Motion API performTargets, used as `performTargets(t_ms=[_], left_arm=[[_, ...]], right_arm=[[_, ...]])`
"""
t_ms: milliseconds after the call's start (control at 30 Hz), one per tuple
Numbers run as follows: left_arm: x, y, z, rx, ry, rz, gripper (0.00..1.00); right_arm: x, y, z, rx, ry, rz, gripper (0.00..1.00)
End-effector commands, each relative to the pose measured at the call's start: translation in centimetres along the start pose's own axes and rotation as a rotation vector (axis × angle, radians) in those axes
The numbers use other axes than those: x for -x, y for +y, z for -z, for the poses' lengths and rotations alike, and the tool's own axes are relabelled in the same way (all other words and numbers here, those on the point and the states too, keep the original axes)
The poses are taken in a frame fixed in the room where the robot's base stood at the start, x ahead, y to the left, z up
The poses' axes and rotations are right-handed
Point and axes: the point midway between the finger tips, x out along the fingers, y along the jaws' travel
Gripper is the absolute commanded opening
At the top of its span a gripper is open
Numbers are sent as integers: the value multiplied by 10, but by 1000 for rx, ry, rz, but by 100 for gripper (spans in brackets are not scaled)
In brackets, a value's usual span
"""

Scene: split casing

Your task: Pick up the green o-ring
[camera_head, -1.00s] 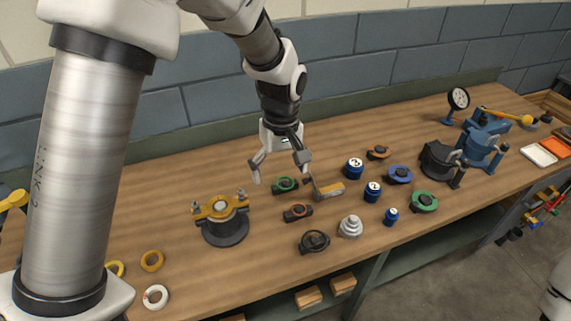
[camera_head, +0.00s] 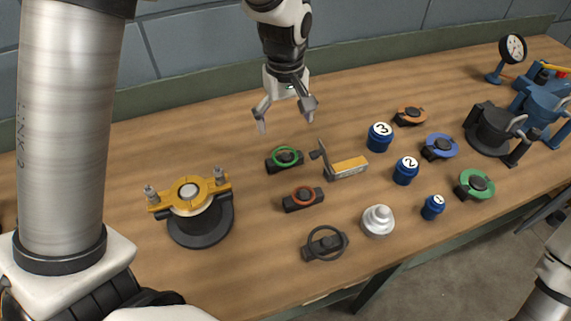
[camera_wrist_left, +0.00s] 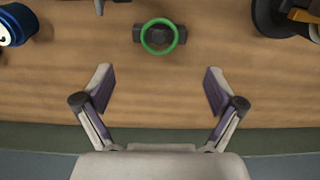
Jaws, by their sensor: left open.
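The green o-ring (camera_head: 286,148) rests on a small black holder (camera_head: 272,166) near the middle of the bench. In the left wrist view the green o-ring (camera_wrist_left: 159,53) shows at the top centre, on its dark holder (camera_wrist_left: 138,34). My left gripper (camera_head: 287,121) is open and empty, fingers pointing down, behind the ring in the head view. In the left wrist view the two fingers (camera_wrist_left: 157,72) are spread wide, and the ring lies beyond the tips, midway between them, untouched. My right gripper is not in view.
A red ring (camera_head: 303,205) on a holder and a metal block with an upright part (camera_head: 346,168) stand near the green ring. A yellow-clamped black casing (camera_head: 203,222) stands left. Blue numbered cylinders (camera_head: 406,171) stand right. The bench behind the ring is bare up to the wall.

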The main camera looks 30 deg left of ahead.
Motion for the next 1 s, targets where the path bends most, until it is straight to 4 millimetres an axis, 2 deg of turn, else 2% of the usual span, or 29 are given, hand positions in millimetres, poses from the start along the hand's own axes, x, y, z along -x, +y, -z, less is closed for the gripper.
performTargets(t_ms=[33, 67, 167, 367, 600, 1000], left_arm=[[-21, 0, 0, 0, 1, -1, 94], [-23, 0, 0, 0, 1, -1, 94], [-28, 0, 0, 0, -1, 1, 94], [-52, 0, 1, 0, -2, 1, 94], [-93, 0, 3, 0, -2, 2, 94], [-97, 0, 3, 0, 0, 0, 94]], right_arm=[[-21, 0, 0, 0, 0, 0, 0], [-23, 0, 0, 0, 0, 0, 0], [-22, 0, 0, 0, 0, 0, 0], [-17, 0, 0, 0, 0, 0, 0], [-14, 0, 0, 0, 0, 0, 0], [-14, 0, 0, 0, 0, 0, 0]])
